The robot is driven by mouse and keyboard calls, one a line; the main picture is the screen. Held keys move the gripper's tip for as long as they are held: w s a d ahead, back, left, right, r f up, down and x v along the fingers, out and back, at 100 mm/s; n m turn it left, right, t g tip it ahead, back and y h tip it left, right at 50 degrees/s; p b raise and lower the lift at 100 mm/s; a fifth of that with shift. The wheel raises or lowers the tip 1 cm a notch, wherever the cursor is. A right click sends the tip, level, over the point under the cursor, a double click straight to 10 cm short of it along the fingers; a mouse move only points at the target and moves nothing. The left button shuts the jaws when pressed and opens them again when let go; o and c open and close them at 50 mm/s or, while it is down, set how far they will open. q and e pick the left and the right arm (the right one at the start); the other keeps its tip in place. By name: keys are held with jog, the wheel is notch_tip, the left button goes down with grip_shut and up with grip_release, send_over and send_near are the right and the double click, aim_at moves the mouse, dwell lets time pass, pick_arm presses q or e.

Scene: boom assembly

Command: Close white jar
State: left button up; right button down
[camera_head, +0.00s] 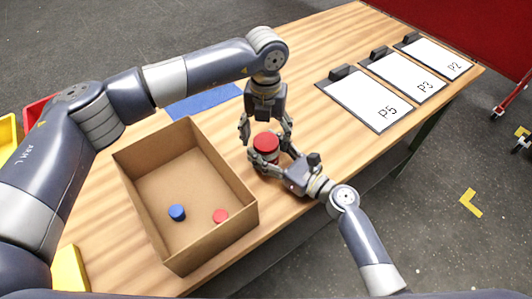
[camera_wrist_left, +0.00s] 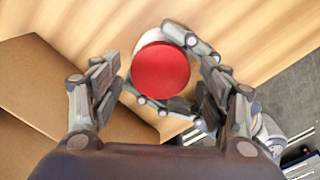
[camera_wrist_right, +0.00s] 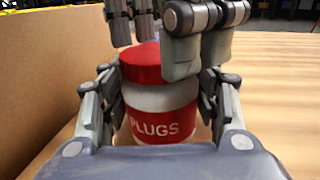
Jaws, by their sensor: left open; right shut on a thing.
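The white jar (camera_wrist_right: 158,97) stands upright on the table, with a red band reading "PLUGS" in the right wrist view. A red lid (camera_head: 266,142) is on top of the jar; it also shows in the left wrist view (camera_wrist_left: 160,70), with some white of the jar beyond its upper edge. I cannot tell whether the lid is fully seated. My right gripper (camera_head: 270,159) is shut on the jar's body from the front right. My left gripper (camera_head: 266,130) points down from above, open, with its fingers apart on either side of the lid. Its fingers hide part of the lid in the right wrist view.
An open cardboard box (camera_head: 245,208) stands close to the left of the jar, with a blue cap (camera_head: 177,212) and a red cap (camera_head: 220,216) inside. A blue mat (camera_head: 205,103) lies behind it. Boards labelled P5 (camera_head: 365,108), P3 and P2 lie at the right. Between them the table is bare.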

pick_arm(q)
jog(key=shift+f, duration=0.1)
jog(key=c, duration=1.1)
jog(key=m, duration=0.9)
jog(key=shift+m, duration=0.3)
jog(key=o, duration=1.1)
jog(key=shift+o, duration=0.2)
